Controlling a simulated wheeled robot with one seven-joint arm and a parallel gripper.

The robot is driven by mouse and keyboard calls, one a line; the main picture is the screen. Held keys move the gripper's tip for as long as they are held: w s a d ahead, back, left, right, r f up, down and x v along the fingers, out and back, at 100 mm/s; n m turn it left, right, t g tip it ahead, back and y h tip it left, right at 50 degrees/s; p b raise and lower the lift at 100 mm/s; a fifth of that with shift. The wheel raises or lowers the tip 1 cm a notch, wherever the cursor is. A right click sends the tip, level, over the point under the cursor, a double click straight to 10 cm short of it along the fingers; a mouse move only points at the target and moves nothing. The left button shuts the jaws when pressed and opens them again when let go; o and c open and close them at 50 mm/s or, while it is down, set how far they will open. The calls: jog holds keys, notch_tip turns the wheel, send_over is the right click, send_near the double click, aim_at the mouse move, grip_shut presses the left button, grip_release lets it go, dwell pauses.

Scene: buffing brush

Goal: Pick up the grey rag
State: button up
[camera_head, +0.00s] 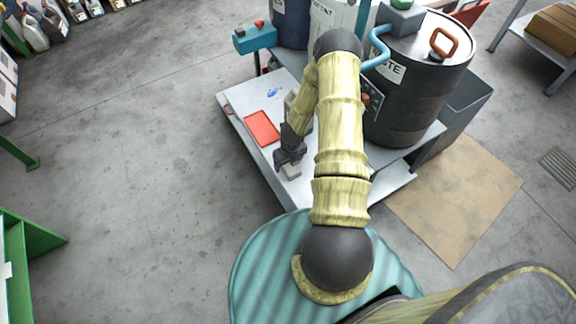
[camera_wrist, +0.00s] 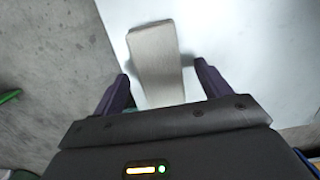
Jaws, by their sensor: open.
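The grey rag (camera_wrist: 155,55) is a light grey, flat-topped, block-like piece on the pale tabletop. In the wrist view it lies between my gripper's two dark fingers and extends ahead of them. My gripper (camera_wrist: 161,75) is open, with a gap showing on either side of the rag. In the head view my gripper (camera_head: 288,160) points down over the near part of the table, and the rag (camera_head: 291,172) shows just below it, partly hidden. I cannot tell the height between fingers and table.
The grey table (camera_head: 240,113) also holds a red flat piece (camera_head: 262,128) left of my arm and a small blue mark or item (camera_head: 273,92). A large dark drum (camera_head: 412,105) and a teal fixture (camera_head: 254,37) stand behind. Open floor lies left.

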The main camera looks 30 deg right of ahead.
aim_at(289, 164)
jog(key=c, duration=1.1)
jog(key=shift+r, duration=0.15)
notch_tip(289, 164, up, 10)
jog(key=shift+f+p, duration=0.15)
jog(key=shift+p, duration=0.9)
